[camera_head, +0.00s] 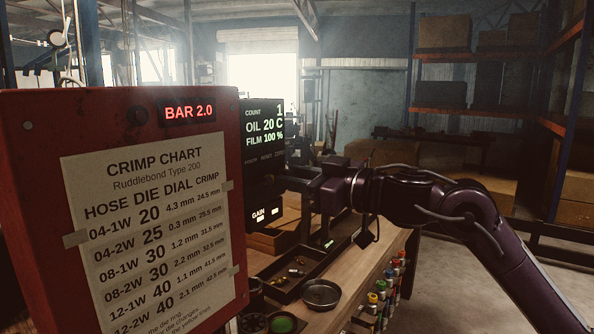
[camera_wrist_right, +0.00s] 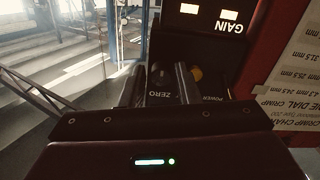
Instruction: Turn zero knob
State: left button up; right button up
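The zero knob (camera_wrist_right: 159,73) is a dark round knob beside the white ZERO label on a black control box (camera_wrist_right: 222,55) in the right wrist view. In the head view the control box (camera_head: 263,125) has a lit readout, and my gripper hides the knob. My right gripper (camera_wrist_right: 158,80) reaches to the box face with one finger on each side of the knob. The fingers are apart and look open; contact with the knob cannot be made out. The right gripper also shows in the head view (camera_head: 287,180). My left gripper is not in view.
A yellow-orange knob (camera_wrist_right: 197,74) sits close beside the right-hand finger, near the POWER label. A red cabinet with a crimp chart (camera_head: 150,220) fills the left. The wooden bench (camera_head: 345,275) below holds a dark tray (camera_head: 290,280) and a round dish (camera_head: 321,294).

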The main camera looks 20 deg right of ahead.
jog(key=shift+s, duration=0.1)
jog(key=c, duration=0.5)
grip_shut()
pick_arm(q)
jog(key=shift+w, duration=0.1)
pick_arm(e)
jog(key=shift+n, duration=0.4)
pick_arm(q)
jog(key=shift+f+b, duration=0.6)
jog(key=shift+b, duration=0.1)
pick_arm(e)
jog(key=shift+n, duration=4.5)
